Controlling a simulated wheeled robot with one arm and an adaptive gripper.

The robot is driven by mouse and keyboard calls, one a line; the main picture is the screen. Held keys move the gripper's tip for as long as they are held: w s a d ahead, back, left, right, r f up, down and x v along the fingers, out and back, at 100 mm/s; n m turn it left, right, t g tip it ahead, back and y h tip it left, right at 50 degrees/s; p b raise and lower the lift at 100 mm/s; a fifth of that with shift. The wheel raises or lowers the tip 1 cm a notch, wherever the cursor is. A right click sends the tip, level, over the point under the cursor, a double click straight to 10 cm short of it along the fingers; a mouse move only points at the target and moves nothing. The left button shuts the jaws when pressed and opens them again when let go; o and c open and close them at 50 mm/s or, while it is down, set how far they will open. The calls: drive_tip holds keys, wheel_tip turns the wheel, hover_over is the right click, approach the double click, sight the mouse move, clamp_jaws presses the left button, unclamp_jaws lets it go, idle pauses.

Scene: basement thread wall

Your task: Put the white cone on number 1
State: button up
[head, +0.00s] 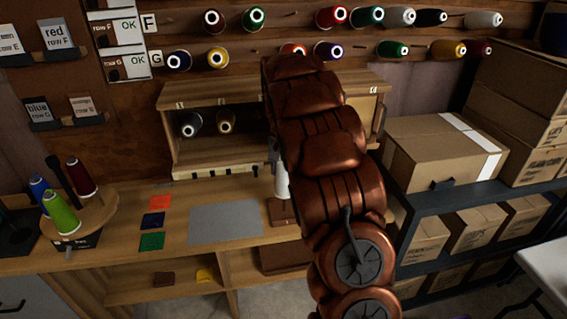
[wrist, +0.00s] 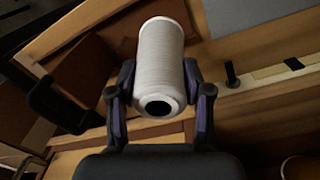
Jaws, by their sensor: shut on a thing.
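The white cone (wrist: 161,60) is a white thread cone held between the two fingers of my gripper (wrist: 160,100) in the wrist view, its hollow dark end facing the camera. In the head view the white cone (head: 281,184) shows partly beside my arm, above the bench and in front of the small wooden cabinet (head: 215,166). My gripper is mostly hidden there by the arm. Small white labels (head: 180,104) run along the cabinet's top edge; the leftmost may read 1, but they are too small to be sure.
A grey mat (head: 226,222) and coloured squares (head: 152,220) lie on the bench. A round stand (head: 85,220) with several cones is at left. Cones hang on the wall above. A cardboard box (head: 436,153) stands on the dark shelf at right.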

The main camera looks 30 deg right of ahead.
sight(284, 182)
drive_tip(key=shift+f+b, duration=0.45)
drive_tip(key=shift+f, duration=2.4)
drive_tip(key=shift+f+b, duration=0.3)
drive_tip(key=shift+f, duration=0.4)
drive_tip(key=shift+s+a, duration=0.1)
drive_tip(key=shift+f+b, duration=0.3)
drive_tip(key=o, duration=1.4)
drive_tip(key=shift+o, duration=0.2)
drive_tip(key=shift+r, duration=0.15)
